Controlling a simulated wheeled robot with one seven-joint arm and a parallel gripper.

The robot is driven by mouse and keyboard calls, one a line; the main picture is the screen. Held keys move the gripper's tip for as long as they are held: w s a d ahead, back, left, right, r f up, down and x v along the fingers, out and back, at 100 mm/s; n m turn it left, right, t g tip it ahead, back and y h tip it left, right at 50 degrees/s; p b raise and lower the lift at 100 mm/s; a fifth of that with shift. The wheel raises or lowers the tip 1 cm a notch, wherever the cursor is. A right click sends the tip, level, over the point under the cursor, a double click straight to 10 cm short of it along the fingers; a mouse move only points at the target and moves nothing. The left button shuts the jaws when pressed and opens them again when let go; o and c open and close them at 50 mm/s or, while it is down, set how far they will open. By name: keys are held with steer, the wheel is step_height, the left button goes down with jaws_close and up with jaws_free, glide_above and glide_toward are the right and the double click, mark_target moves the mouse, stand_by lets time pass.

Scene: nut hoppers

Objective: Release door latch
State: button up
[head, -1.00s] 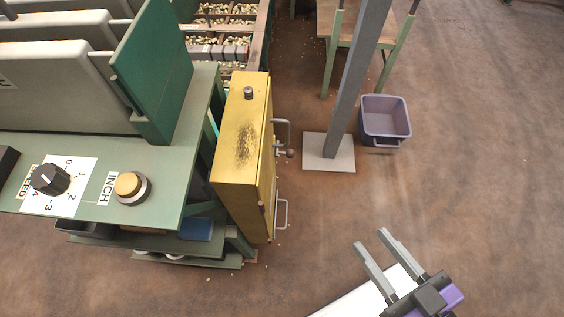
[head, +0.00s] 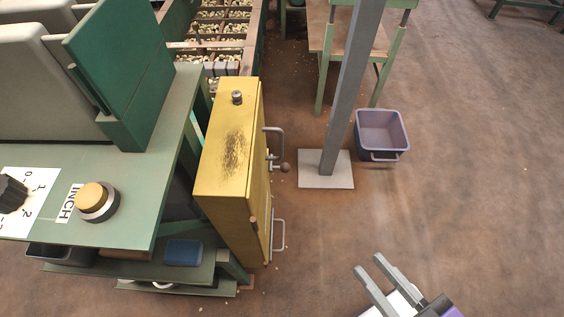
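The door latch (head: 284,167), a small lever with a round dark knob, sticks out from the right side of a yellow cabinet (head: 222,160). A grey bar handle (head: 277,143) is just above it, and a second bar handle (head: 279,236) is lower down. The door face is seen nearly edge-on, so its gap and the latch's exact position are hard to tell. My gripper (head: 370,274) is at the bottom right, over bare floor, well apart from the latch. Its two fingers are spread with nothing visible between them.
A grey post (head: 346,100) on a square base plate (head: 327,181) stands right of the cabinet. A purple-grey bin (head: 382,156) is beside it. A green bench with an INCH button (head: 92,196) is on the left. The floor between cabinet and gripper is clear.

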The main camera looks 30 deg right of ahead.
steer(key=shift+r+p, duration=0.3)
steer(key=shift+r, duration=0.05)
steer(key=c, duration=0.3)
steer(key=shift+t, duration=0.5)
steer(key=w+r+p, duration=0.1)
steer(key=r, duration=0.1)
steer(key=w+r+p, duration=0.1)
steer(key=r, duration=0.1)
steer(key=shift+w+d+p, duration=0.4)
jaws_close()
steer(key=w+d+f+m+g+h+p, duration=0.2)
steer(key=w+d+f+m+p, duration=0.3)
steer(key=w+d+p, duration=0.4)
steer(key=w+d+f+m+g+h+p, duration=0.1)
steer(key=w+d+f+m+g+p, duration=0.1)
steer(key=w+d+m+p, duration=0.7)
steer(key=w+f+m+g+y+p, duration=0.3)
steer(key=w+f+m+y, duration=0.15)
steer(key=w, duration=0.35)
steer(key=s+a+f+m+g+y, duration=0.1)
steer(key=s+a+m+y, duration=0.3)
steer(key=a, duration=0.5)
steer(key=shift+f+b, duration=0.3)
steer(key=shift+f, duration=0.4)
